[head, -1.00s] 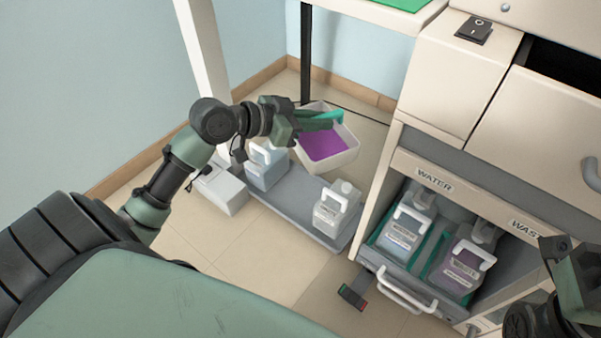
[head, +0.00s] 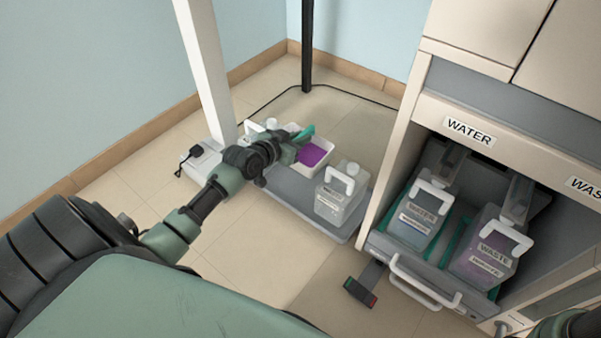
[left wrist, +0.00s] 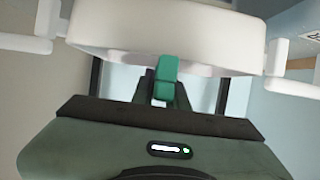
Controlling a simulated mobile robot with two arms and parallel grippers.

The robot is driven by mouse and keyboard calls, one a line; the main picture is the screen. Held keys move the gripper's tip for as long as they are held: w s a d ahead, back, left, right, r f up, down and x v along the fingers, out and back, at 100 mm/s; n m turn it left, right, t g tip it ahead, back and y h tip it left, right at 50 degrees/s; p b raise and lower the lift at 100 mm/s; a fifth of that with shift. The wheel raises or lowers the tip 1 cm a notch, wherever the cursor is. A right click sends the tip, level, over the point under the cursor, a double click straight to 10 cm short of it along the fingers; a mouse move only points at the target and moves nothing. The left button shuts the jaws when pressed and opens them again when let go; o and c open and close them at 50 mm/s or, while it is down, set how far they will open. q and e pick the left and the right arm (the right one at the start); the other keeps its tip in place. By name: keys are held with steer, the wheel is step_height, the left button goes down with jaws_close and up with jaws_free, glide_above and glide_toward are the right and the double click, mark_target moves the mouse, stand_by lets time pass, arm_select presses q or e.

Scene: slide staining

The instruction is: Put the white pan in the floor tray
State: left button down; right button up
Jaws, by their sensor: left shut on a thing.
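The white pan (head: 322,170), with purple liquid inside, is at my left gripper (head: 297,140) in the head view. In the left wrist view the pan's white side (left wrist: 160,35) fills the top, and the left gripper (left wrist: 165,80) is shut on it, with a green fingertip against it. The grey floor tray (head: 290,190) lies under and in front of the pan, which appears between the tray's two jugs. I cannot tell whether the pan touches the tray. My left forearm hides part of the tray's left end.
A labelled jug (head: 338,197) stands at the tray's right end; another jug (head: 258,130) is partly hidden behind my gripper. A white box (head: 203,160) sits left of the tray. A cabinet with WATER (head: 420,215) and WASTE (head: 488,250) jugs stands on the right.

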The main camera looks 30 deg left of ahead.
arm_select(q)
step_height(320, 180, down, 12)
steer(key=b, duration=0.8)
steer(key=shift+r, duration=0.15)
steer(key=c, duration=1.8)
jaws_free()
steer(key=shift+f, duration=0.25)
steer(key=o, duration=0.4)
